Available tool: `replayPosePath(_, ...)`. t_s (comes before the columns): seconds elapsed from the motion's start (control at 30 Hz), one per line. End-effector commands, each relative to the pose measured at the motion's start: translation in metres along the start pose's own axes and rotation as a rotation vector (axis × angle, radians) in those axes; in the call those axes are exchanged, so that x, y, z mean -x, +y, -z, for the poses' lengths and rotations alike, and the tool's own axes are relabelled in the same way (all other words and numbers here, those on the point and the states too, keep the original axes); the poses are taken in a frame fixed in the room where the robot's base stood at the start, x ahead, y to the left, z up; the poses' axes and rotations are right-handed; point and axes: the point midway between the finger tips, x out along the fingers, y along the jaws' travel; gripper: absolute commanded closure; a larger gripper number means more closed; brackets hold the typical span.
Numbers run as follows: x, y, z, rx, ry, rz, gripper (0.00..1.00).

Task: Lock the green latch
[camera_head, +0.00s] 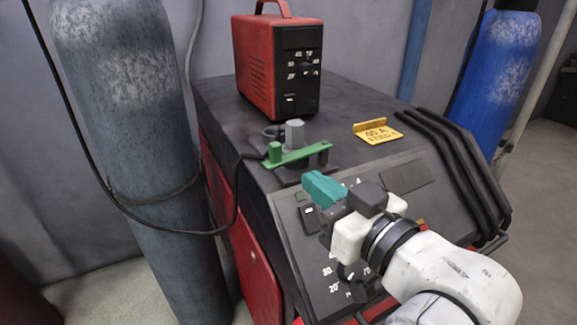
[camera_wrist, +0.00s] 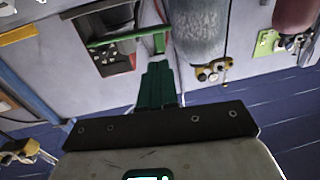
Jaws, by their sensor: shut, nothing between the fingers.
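The green latch (camera_head: 298,155) is a bar with a raised block at its left end. It lies on a dark mount on top of the black and red machine, beside a grey knob (camera_head: 294,133). It also shows in the wrist view as a green bar (camera_wrist: 115,38) beyond the fingertips. My gripper (camera_head: 313,180) has teal fingers, pressed together and empty. They are just in front of the latch, toward the machine's sloped panel, and look apart from it. In the wrist view the closed fingers (camera_wrist: 156,68) point toward the latch area.
A red power unit (camera_head: 280,65) stands on the machine behind the latch. Black curved rails (camera_head: 460,170) edge the machine's right side. A blue-grey cylinder (camera_head: 125,150) stands at left, with a black cable running to the latch mount.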

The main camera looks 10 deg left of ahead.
Motion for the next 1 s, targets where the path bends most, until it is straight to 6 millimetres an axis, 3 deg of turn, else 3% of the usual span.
replayPosePath(0.2,-0.043,-0.001,0.001,0.0,-0.002,0.002,1.0)
replayPosePath(0.4,-0.068,0.0,0.0,0.0,-0.002,0.0,1.0)
replayPosePath(1.0,-0.082,-0.002,0.001,0.0,-0.001,0.0,1.0)
